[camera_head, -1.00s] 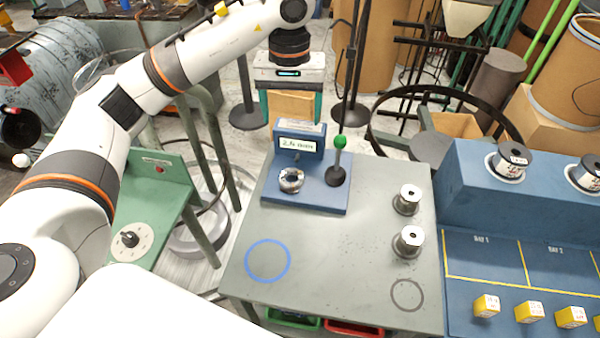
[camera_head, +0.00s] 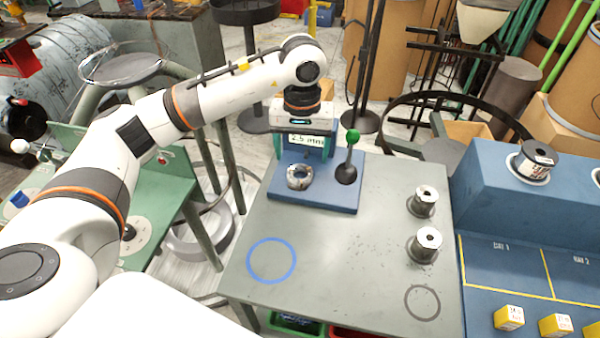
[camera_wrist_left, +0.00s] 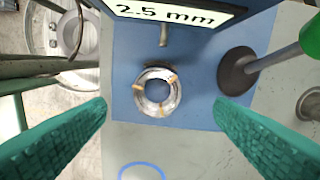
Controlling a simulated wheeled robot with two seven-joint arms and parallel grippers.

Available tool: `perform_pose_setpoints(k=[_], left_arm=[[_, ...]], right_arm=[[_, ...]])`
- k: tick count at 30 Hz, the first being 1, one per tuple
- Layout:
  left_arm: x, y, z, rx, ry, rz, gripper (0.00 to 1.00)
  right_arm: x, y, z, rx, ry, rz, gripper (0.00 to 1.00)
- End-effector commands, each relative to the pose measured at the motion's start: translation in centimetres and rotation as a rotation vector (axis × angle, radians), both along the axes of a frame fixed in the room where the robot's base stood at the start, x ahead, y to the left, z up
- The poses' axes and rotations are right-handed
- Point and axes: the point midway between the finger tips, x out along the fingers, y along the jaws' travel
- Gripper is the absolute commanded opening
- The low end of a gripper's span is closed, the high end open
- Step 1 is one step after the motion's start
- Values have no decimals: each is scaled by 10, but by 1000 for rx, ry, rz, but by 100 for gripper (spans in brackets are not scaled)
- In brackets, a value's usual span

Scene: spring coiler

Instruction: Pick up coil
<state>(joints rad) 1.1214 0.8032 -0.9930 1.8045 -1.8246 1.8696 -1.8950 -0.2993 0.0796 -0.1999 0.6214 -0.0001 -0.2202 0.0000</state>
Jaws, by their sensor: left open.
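A silver wire coil (camera_head: 299,177) with tan ties lies flat on the blue base plate (camera_head: 325,196) of the coiler, in front of its display, which reads 2.5 mm. In the left wrist view the coil (camera_wrist_left: 157,92) sits between my two green fingers, apart from both. My left gripper (camera_wrist_left: 160,118) is open and empty, pointing down above the coil. My right gripper is not in view.
A lever with a green knob (camera_head: 352,137) stands on the plate just right of the coil. Two metal spools (camera_head: 425,245) stand at the table's right. A blue ring (camera_head: 271,261) marks the clear front left. A blue bench with yellow boxes (camera_head: 509,318) is at right.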

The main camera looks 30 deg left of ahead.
Motion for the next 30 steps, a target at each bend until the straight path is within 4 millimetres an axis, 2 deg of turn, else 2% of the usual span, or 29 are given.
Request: perform_pose_setpoints(k=[5, 13, 22, 23, 30], left_arm=[[-1, 1, -12, 0, 2, 1, 77], [-2, 3, -50, -1, 3, 1, 77], [-1, 3, -57, 0, -1, 0, 77], [-1, 3, -57, 0, -1, 0, 75], [-1, 3, -57, -1, -1, 0, 36]], right_arm=[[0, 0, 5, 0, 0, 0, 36], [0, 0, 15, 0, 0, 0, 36], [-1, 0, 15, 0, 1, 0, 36], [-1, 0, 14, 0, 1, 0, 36], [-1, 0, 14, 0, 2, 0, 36]])
